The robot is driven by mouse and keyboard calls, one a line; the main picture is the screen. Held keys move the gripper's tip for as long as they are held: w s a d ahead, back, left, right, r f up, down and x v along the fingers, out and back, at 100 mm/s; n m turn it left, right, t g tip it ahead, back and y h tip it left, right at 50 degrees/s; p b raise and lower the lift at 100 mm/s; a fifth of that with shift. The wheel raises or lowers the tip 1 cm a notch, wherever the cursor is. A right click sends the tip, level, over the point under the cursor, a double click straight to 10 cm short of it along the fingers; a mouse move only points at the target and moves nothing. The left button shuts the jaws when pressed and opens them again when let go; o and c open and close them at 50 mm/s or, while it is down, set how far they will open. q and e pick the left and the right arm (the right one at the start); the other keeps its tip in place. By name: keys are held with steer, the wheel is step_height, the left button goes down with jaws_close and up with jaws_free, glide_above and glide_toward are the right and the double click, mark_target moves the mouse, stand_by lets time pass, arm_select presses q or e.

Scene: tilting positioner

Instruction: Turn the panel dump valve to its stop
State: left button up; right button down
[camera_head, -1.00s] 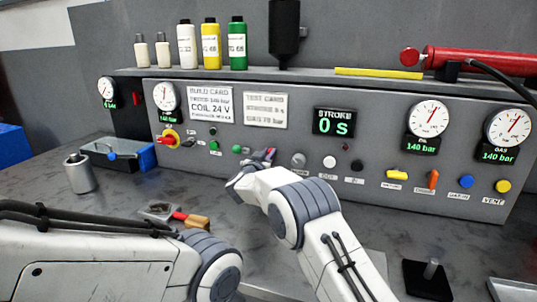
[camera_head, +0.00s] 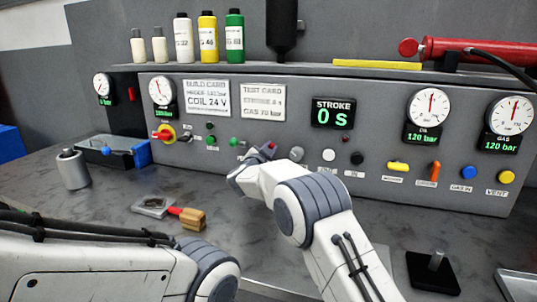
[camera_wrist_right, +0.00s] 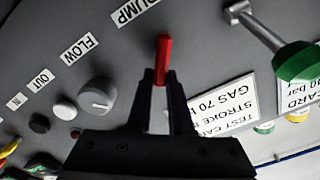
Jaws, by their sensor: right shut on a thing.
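The dump valve's red handle (camera_wrist_right: 163,50) shows in the right wrist view beside a label reading "DUMP" (camera_wrist_right: 133,12). My right gripper (camera_wrist_right: 161,78) is shut on the lower part of this handle, one dark finger on each side. In the head view the right gripper (camera_head: 262,151) is at the panel, and my wrist and arm hide most of the valve. The gas gauge (camera_head: 511,115) and the oil gauge (camera_head: 430,104) both read 120 bar. My left arm comes in low at the left; its gripper is out of view.
In the right wrist view a green-knobbed lever (camera_wrist_right: 297,62) stands out near the gripper. A grey flow knob (camera_wrist_right: 97,97) is on the other side. The bench middle is mostly clear.

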steer(key=shift+s+d+f+m+b, duration=0.15)
steer(key=shift+f+m+b, duration=0.2)
steer(key=shift+m+b, duration=1.3)
steer(key=shift+w+d+f+m+b, duration=0.1)
steer(key=shift+f+m+b, duration=0.25)
steer(key=shift+m+b, duration=1.25)
steer(key=shift+s+d+f+m+b, duration=0.15)
steer(key=shift+f+m+b, duration=0.2)
steer(key=shift+m+b, duration=1.25)
steer(key=shift+m+p, duration=0.5)
steer(key=shift+m, duration=0.25)
steer(key=c, duration=0.8)
jaws_free()
steer(key=shift+r, duration=0.1)
